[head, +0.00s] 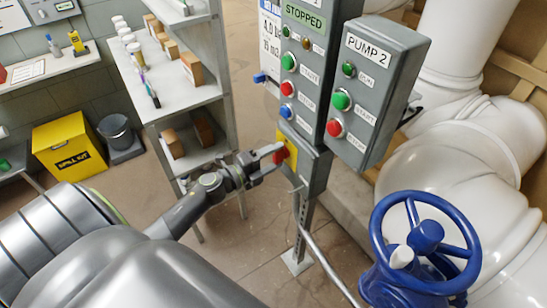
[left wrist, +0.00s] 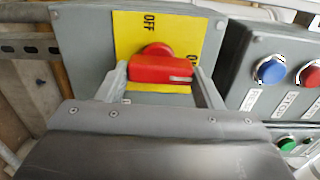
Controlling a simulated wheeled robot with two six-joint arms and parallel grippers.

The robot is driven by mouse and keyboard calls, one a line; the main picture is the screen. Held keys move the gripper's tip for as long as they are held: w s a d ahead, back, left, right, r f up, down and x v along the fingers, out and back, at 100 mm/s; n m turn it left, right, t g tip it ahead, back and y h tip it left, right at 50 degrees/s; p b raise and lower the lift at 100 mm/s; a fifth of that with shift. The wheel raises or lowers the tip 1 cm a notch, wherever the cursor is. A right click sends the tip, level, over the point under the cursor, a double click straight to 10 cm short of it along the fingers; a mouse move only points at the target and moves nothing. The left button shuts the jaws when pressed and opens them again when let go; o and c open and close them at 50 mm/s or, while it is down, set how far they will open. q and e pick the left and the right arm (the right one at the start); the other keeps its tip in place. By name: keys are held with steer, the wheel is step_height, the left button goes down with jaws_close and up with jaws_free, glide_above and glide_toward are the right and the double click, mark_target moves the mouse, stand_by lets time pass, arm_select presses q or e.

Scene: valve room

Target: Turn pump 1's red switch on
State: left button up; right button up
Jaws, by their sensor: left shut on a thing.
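The red switch (head: 279,156) sits on a yellow plate (head: 291,141) low on the tall grey control panel (head: 308,82), whose top sign reads STOPPED. No pump 1 label shows. My left gripper (head: 270,157) reaches it from the left and is shut on its handle. In the left wrist view the red handle (left wrist: 160,69) lies level between the two fingers (left wrist: 160,86). The white mark is at its right end, on the side of the word ON. OFF stands above the handle on the yellow plate (left wrist: 130,30). My right gripper is not in view.
A PUMP 2 box (head: 375,95) with green and red buttons stands just right. A blue valve wheel (head: 425,240) and white pipes (head: 460,160) are at the right. A shelf (head: 180,95) with boxes and a yellow spill kit (head: 66,147) are at the left.

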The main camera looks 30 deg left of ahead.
arm_select(q)
steer(key=o, duration=1)
steer(key=shift+b+v, duration=1.9)
steer(key=shift+v, duration=6.8)
